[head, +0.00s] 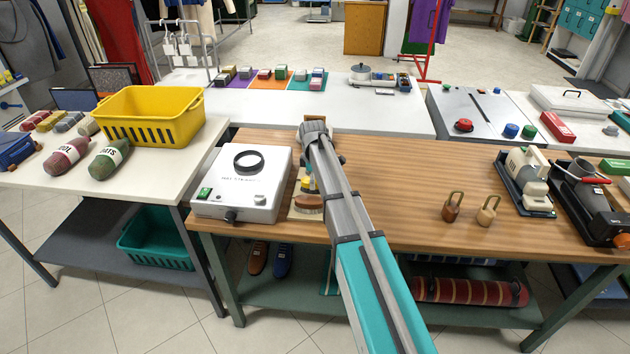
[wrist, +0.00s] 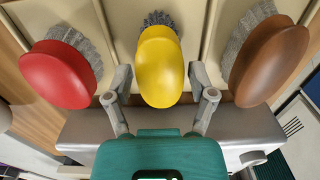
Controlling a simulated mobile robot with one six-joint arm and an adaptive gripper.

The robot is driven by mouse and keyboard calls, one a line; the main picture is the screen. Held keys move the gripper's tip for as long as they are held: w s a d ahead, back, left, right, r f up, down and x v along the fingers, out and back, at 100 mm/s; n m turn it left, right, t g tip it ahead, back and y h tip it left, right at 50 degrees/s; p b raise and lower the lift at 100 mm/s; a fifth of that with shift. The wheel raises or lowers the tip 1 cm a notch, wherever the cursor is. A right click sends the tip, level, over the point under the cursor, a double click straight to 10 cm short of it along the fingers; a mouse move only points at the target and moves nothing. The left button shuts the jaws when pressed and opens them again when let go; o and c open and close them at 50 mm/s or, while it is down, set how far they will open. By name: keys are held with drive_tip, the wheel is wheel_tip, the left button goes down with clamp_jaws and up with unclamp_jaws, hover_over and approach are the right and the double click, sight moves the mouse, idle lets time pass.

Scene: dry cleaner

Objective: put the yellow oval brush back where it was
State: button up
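The yellow oval brush (wrist: 161,68) lies in the middle section of a cream divided holder (wrist: 108,45), its grey bristles showing at the far end. It also shows in the head view (head: 309,185), partly hidden by my arm. My gripper (wrist: 160,88) is open, with a finger on each side of the yellow brush and a visible gap on both sides. A red brush (wrist: 58,76) is in the section to the left and a brown brush (wrist: 270,65) in the section to the right. In the head view my arm hides most of my gripper.
A white steamer-like box (head: 245,185) stands just left of the holder on the wooden table (head: 400,180). Two padlock-shaped weights (head: 453,208) and machines (head: 525,180) stand farther right. The table between my arm and the weights is clear. A yellow basket (head: 150,115) is at left.

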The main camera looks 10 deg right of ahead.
drive_tip(key=shift+o, duration=0.4)
drive_tip(key=shift+r, duration=0.1)
wheel_tip(320, 180, up, 12)
drive_tip(key=p, duration=1.2)
drive_tip(key=shift+a, duration=0.1)
idle(0.8)
drive_tip(key=s+m, duration=1.4)
drive_tip(key=s, duration=1.5)
drive_tip(key=c, duration=0.5)
